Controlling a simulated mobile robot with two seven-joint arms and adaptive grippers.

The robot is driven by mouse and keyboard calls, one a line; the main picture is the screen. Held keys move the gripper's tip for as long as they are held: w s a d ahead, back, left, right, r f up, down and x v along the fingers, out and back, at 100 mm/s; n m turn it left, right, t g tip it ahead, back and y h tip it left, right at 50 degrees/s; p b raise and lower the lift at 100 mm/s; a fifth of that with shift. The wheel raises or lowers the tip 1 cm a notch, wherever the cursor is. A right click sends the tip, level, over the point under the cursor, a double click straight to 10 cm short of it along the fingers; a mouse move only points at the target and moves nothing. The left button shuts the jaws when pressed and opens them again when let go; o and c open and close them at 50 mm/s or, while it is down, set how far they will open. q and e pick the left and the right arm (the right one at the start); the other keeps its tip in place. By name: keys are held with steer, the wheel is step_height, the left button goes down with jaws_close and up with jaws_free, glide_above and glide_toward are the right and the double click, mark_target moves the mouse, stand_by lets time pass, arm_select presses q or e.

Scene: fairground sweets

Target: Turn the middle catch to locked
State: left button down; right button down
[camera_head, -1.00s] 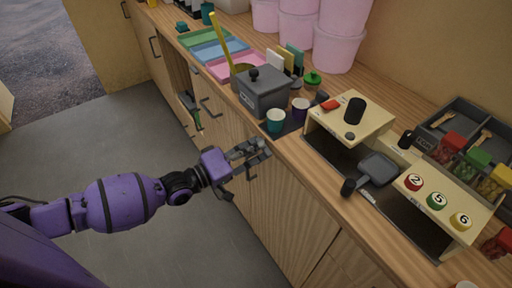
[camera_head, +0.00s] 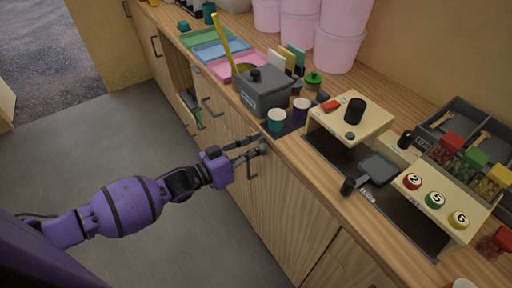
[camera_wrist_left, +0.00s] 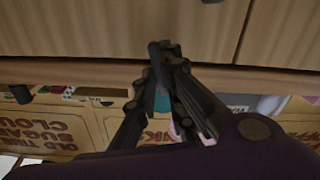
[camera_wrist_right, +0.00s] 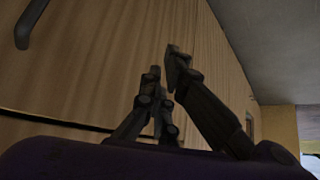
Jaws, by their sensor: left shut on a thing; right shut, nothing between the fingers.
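My left gripper (camera_head: 254,146) is at the wooden cabinet front, just under the counter's front edge. In the left wrist view its fingers (camera_wrist_left: 164,55) are closed together on a small dark piece at the cabinet face. I take this for the middle catch; the fingers hide most of it, so its shape and turn cannot be told. My right gripper (camera_wrist_right: 166,68) shows only in the right wrist view. It is shut and empty, beside a wooden cabinet panel.
Dark door handles (camera_head: 208,107) stick out along the cabinet front. The grey floor (camera_head: 150,130) is clear.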

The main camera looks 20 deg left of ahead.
arm_select(q)
steer(key=m, duration=0.2)
steer(key=shift+a+m, duration=0.1)
steer(key=shift+m, duration=0.3)
arm_select(e)
steer(key=shift+w+a+r, duration=0.1)
steer(key=shift+w+r, duration=0.1)
steer(key=shift+w, duration=0.25)
arm_select(q)
steer(key=shift+w, duration=0.1)
arm_select(e)
steer(key=shift+w+r, duration=0.1)
arm_select(q)
steer(key=c, duration=1.8)
jaws_free()
steer(key=shift+c, duration=0.2)
arm_select(e)
steer(key=shift+s, duration=0.3)
arm_select(q)
steer(key=v, duration=1.2)
arm_select(e)
steer(key=shift+w, duration=0.15)
